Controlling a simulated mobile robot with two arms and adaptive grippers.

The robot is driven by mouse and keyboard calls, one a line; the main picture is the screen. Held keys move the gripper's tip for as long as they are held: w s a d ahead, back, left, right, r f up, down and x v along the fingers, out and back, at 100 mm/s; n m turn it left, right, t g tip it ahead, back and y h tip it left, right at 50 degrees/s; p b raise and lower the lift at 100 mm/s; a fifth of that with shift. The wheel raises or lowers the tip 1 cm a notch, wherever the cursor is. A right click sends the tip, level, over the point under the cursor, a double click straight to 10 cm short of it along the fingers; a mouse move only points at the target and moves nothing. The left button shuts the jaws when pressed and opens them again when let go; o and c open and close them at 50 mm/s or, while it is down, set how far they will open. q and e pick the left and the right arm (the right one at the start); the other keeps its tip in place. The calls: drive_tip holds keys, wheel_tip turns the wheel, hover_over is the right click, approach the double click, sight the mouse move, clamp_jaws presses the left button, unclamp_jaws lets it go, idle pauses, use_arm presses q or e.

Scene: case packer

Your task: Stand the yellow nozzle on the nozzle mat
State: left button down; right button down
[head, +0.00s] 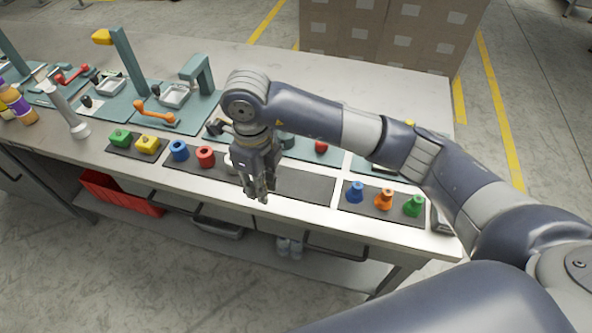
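The nozzle mat (360,208) is a dark mat near the right end of the bench's front edge. A blue nozzle (355,192), an orange nozzle (384,199) and a green nozzle (413,206) stand upright on it. I cannot identify a yellow nozzle for certain; a small yellow tip (410,125) shows just behind my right forearm, mostly hidden. My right gripper (259,197) points down over the front of the bench, left of the nozzle mat. Nothing shows between its fingers, but their gap is unclear. My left gripper is not in view.
A dark mat (310,187) beside my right gripper looks bare. Left of it are a red ring (205,157), a blue ring (179,150), a yellow block (148,145) and a green block (120,138). Teal stations with upright posts (130,65) stand behind. Cardboard boxes (385,35) are beyond the bench.

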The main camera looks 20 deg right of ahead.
drive_tip(key=w+d+p, duration=0.1)
drive_tip(key=d, duration=0.2)
drive_tip(key=w+d, duration=0.2)
drive_tip(key=w+d+p, duration=0.1)
drive_tip(key=d, duration=0.2)
drive_tip(key=shift+w+d+f+p, duration=0.15)
drive_tip(key=shift+d+f+p, duration=0.15)
drive_tip(key=shift+d, duration=0.05)
drive_tip(key=shift+w+d+f, duration=0.1)
drive_tip(key=shift+w+d, duration=0.05)
drive_tip(key=shift+d, duration=0.05)
wheel_tip(320, 180, down, 3)
drive_tip(key=shift+f+p, duration=0.15)
drive_tip(key=shift+p, duration=0.75)
drive_tip(key=shift+f+b, duration=0.3)
drive_tip(key=shift+f, duration=0.05)
drive_tip(key=c, duration=1.4)
unclamp_jaws()
drive_tip(key=shift+r, duration=0.15)
